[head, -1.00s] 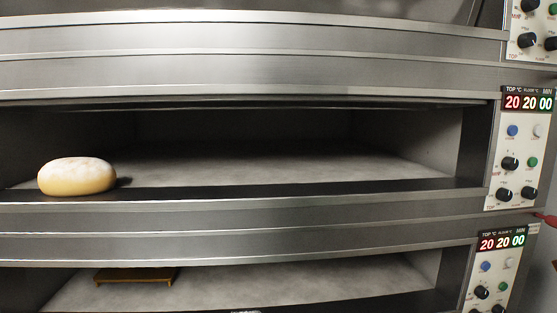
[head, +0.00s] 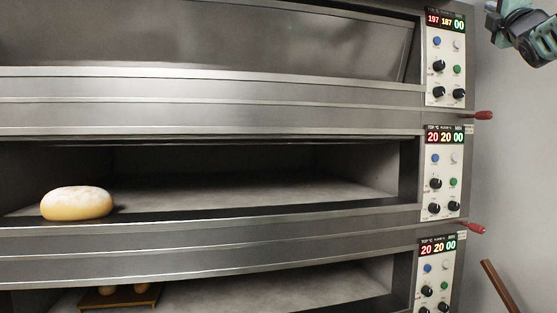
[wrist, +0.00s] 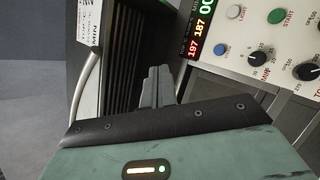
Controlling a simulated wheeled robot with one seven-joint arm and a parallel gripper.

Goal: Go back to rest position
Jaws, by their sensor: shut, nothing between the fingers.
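My gripper (wrist: 157,75) shows in the wrist view with its grey fingers together and nothing between them. It is near the oven control panel (wrist: 255,45), whose red and green digits show close by. In the head view a teal and dark part of my arm (head: 527,30) is at the top right corner, in front of the grey wall and apart from the oven. The fingertips cannot be made out there.
The deck oven (head: 200,112) fills most of the head view. Its top deck is closed; the two lower decks are open. A pale loaf (head: 77,203) sits at the middle deck's front edge. A brown board (head: 118,299) with small loaves is below. Red handles (head: 478,115) jut right.

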